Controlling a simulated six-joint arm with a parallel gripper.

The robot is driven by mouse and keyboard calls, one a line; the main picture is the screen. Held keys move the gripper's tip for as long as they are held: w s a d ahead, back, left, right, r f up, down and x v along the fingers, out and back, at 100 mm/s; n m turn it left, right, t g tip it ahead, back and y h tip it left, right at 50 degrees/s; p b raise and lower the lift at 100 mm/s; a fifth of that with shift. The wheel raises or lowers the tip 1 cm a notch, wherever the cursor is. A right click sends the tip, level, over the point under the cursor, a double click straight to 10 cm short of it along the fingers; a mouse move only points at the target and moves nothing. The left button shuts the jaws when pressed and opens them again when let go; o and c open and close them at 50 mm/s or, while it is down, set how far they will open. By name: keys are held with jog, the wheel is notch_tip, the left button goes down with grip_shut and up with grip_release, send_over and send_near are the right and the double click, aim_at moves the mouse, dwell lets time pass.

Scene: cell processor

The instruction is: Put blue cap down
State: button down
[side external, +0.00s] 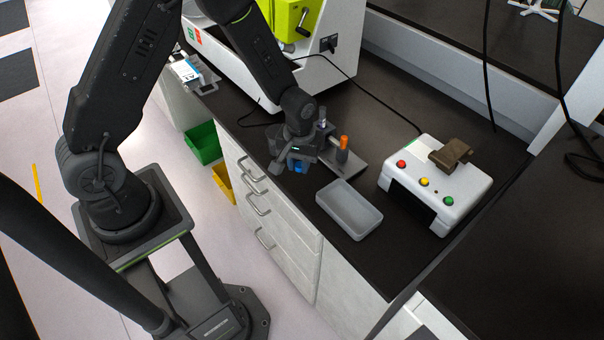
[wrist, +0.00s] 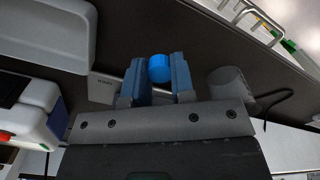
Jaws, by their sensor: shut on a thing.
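The blue cap (wrist: 159,69) is held between the two fingers of my gripper (wrist: 156,82) in the wrist view. In the side view a bit of blue shows at my gripper (side external: 298,165), which is above the counter's front edge, left of the grey tray (side external: 349,210). The tray is empty. My gripper is shut on the cap. From these views I cannot tell how high the cap is above the counter.
A small stand (side external: 346,165) holds an orange-topped tube (side external: 344,142) just right of my gripper. A white box (side external: 437,188) with red, yellow and green buttons stands further right. A large white-and-green machine (side external: 290,60) is behind. Cables cross the dark counter.

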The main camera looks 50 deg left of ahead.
aim_at(302, 181)
jog(key=shift+w+d+f, duration=0.1)
jog(key=shift+d+f, duration=0.1)
jog(key=shift+d, duration=0.05)
jog(key=shift+f, duration=2)
